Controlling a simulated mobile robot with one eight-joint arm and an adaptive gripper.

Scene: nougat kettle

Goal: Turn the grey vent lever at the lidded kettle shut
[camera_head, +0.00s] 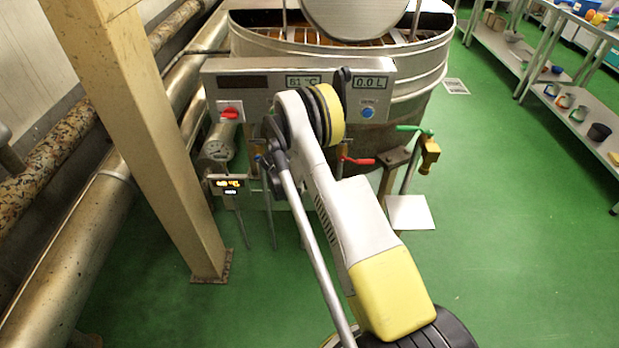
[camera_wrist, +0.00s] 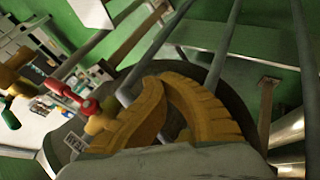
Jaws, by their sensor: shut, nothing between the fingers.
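The metal kettle (camera_head: 415,75) stands at the back in the head view, with a round grey lid (camera_head: 355,15) over part of its open top. I cannot clearly make out the grey vent lever in either view; my arm covers the middle of the kettle's front. My gripper (camera_wrist: 161,80) shows in the wrist view with its yellow fingers closed tip to tip and nothing between them. A grey bar lies close by the fingertips there, but I cannot tell whether it is the lever or whether they touch. The gripper is hidden in the head view.
A red-handled valve (camera_head: 357,161) and a green-handled valve (camera_head: 412,128) sit right of my arm. A control panel (camera_head: 240,85) with a red knob (camera_head: 230,112) is above. A beige post (camera_head: 140,130) stands left. Green floor (camera_head: 500,230) is clear at right, before shelves (camera_head: 555,110).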

